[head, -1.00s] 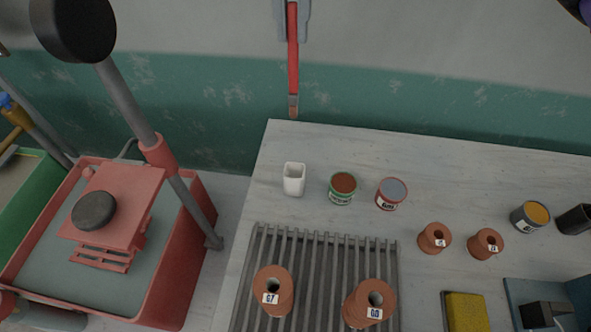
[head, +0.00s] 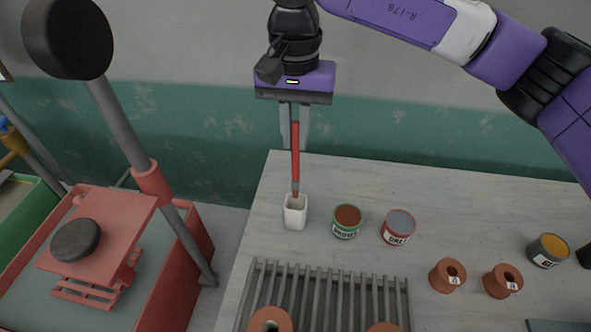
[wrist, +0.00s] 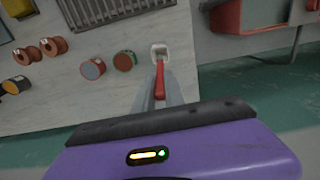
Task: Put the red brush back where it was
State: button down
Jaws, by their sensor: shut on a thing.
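The red brush (head: 295,160) hangs upright, bristles down, between the fingers of my gripper (head: 294,146), which is shut on its handle. The white cup (head: 295,217) stands near the back left of the counter, directly under the brush. The brush's lower end overlaps the cup's mouth in the head view; how deep it reaches is hard to tell. In the wrist view the red handle (wrist: 160,82) runs between the fingers (wrist: 159,94) toward the white cup (wrist: 158,49).
A green-labelled can (head: 346,222) and a red-labelled can (head: 398,228) stand just right of the cup. A slatted rack (head: 330,295) lies in front. Terracotta spools (head: 447,275) and a yellow-topped can (head: 548,250) are further right. The red press (head: 110,225) stands left.

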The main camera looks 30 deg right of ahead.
aim_at(295, 181)
notch_tip(295, 181, down, 10)
jog(key=shift+r+p, duration=0.15)
jog(key=shift+p, duration=0.6)
jog(key=c, duration=1.4)
grip_release()
notch_tip(295, 181, up, 12)
jog(key=b, duration=0.3)
